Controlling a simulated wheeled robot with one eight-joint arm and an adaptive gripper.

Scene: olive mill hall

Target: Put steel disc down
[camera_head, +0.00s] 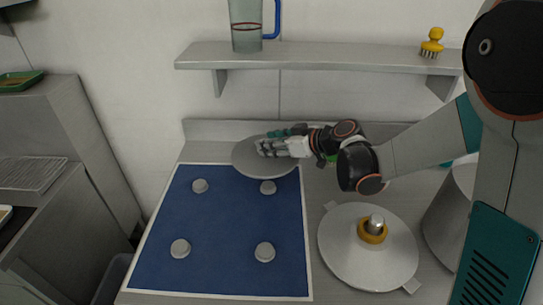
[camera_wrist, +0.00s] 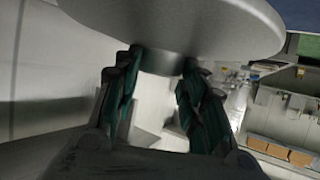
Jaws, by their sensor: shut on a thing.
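The steel disc (camera_head: 249,161) is a flat grey round plate, held over the back edge of the blue mat (camera_head: 215,222). My gripper (camera_head: 272,146) is shut on it, reaching in from the right. In the wrist view the disc (camera_wrist: 180,22) fills the top, and my gripper's two dark green fingers (camera_wrist: 160,68) close on the short grey hub under it. The disc looks roughly level. The gap between disc and mat is hard to judge.
Several grey round knobs (camera_head: 181,248) stand on the mat. Right of it lies another steel plate (camera_head: 345,253) with a yellow-ringed knob (camera_head: 374,230). A wall shelf (camera_head: 330,56) above carries a clear jug (camera_head: 246,25) and a yellow-handled brush (camera_head: 432,43). The mat's middle is clear.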

